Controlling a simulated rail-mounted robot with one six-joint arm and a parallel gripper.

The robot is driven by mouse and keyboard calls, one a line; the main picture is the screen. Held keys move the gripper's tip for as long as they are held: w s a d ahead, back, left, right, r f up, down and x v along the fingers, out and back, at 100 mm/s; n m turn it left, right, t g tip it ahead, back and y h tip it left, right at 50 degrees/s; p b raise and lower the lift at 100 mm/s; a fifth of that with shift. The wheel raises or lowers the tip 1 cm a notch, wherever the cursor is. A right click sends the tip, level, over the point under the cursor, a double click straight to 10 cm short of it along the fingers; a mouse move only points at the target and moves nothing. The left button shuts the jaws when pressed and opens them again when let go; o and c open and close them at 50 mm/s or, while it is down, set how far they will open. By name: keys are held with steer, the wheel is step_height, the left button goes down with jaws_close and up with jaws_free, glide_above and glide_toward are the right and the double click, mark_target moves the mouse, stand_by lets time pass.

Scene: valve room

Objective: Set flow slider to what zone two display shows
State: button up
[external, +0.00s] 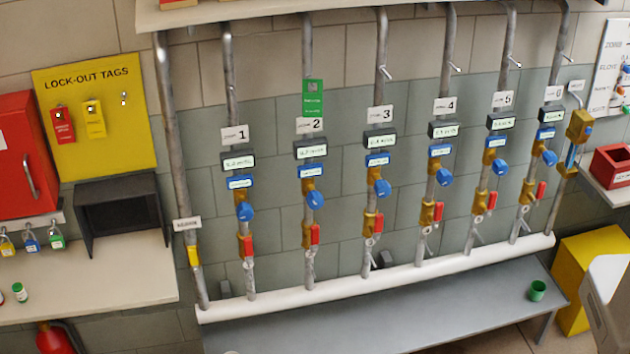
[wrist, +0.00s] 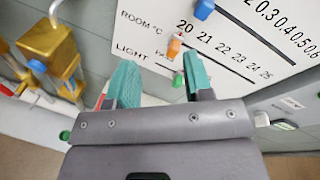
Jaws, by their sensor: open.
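The zone two display (external: 311,149) is on the second numbered pipe in the external view. Its digits are too small to read. A green tag (external: 313,98) hangs above it. The slider panel (external: 612,65) is cut off at the far right. In the wrist view, a blue knob (wrist: 204,9) is at the left of the scale with decimals up to 0.6. That scale's name is out of frame. An orange knob (wrist: 174,47) is at the ROOM °C scale and a green knob (wrist: 178,80) by LIGHT. My gripper (wrist: 160,66) is open and empty in front of the panel, below the blue knob.
A brass valve fitting (external: 579,126) on the end pipe is left of the panel; brass also shows at left in the wrist view (wrist: 47,42). A red bin (external: 612,166) sits on a shelf below the panel. A green cup (external: 537,290) stands on the grey bench.

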mark_target(629, 67)
steer(key=w+r+m+t, duration=0.1)
steer(key=w+m, duration=0.1)
steer(key=w, duration=0.2)
steer(key=w+r+m+t+h, duration=0.1)
steer(key=w+m, duration=0.2)
steer(key=w, duration=0.1)
steer(key=w+r+m, duration=0.1)
steer(key=w+m, duration=0.2)
steer(key=w, duration=0.2)
steer(key=shift+a+t+h, duration=0.25)
steer(key=shift+t+h, duration=0.05)
steer(key=shift+t, duration=0.1)
steer(key=shift+c, duration=0.4)
jaws_close()
